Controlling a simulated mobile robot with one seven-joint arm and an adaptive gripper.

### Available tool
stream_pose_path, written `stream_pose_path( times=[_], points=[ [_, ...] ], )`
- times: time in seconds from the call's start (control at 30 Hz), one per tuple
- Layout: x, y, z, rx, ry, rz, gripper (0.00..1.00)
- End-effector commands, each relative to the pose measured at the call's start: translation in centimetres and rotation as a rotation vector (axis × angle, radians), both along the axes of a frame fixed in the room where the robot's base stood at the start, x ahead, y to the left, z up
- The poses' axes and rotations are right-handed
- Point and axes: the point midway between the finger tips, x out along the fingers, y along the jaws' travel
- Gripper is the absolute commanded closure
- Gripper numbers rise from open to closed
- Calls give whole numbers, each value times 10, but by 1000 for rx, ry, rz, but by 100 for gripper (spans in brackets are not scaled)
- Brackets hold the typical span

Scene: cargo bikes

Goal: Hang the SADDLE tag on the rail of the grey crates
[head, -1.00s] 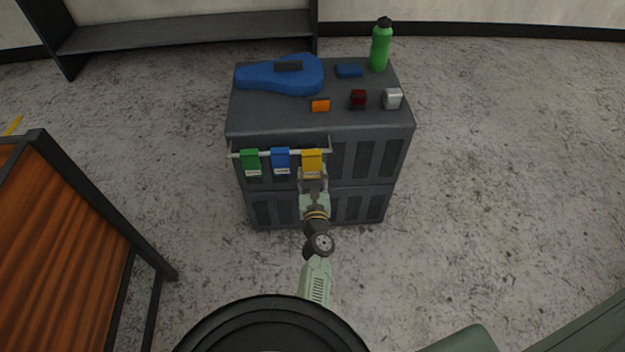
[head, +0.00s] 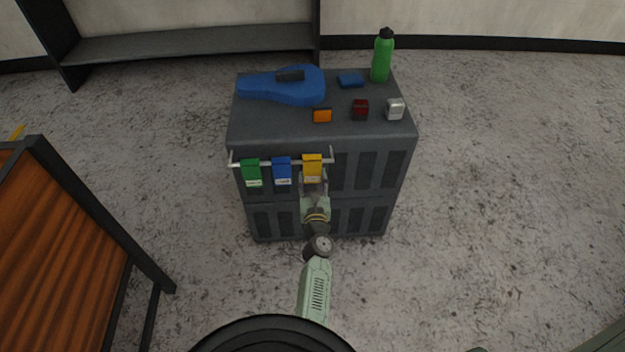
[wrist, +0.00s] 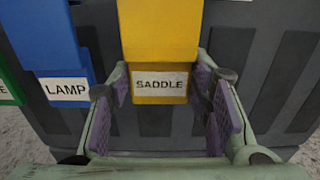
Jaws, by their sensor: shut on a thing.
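The yellow SADDLE tag (head: 313,166) is at the right part of the light rail (head: 297,161) on the front of the grey crates (head: 372,168). Its white label reads SADDLE in the wrist view (wrist: 160,84). My gripper (head: 313,183) is shut on the tag's lower part, one finger at each side, in front of the crates. The tag hangs upright, its top at rail height. I cannot tell whether its hook is over the rail. A blue LAMP tag (head: 282,170) and a green tag (head: 251,172) hang to its left.
On the crate top are a blue case (head: 290,90), a small blue box (head: 351,80), an orange piece (head: 322,116), a dark red light (head: 360,108), a silver light (head: 395,108) and a green bottle (head: 382,58). A wooden-panelled box (head: 60,250) stands left.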

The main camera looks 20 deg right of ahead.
Motion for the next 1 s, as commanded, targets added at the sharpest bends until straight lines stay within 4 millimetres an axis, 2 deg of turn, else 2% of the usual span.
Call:
stream_pose_path(
  times=[0.27,0.3,0.6,0.9,1.0],
  points=[
    [0,0,0,0,0,0,79],
    [0,0,0,0,0,0,52],
    [0,0,0,0,0,0,32],
    [-1,0,0,0,0,0,31],
    [-7,2,0,0,0,0,31]
  ],
)
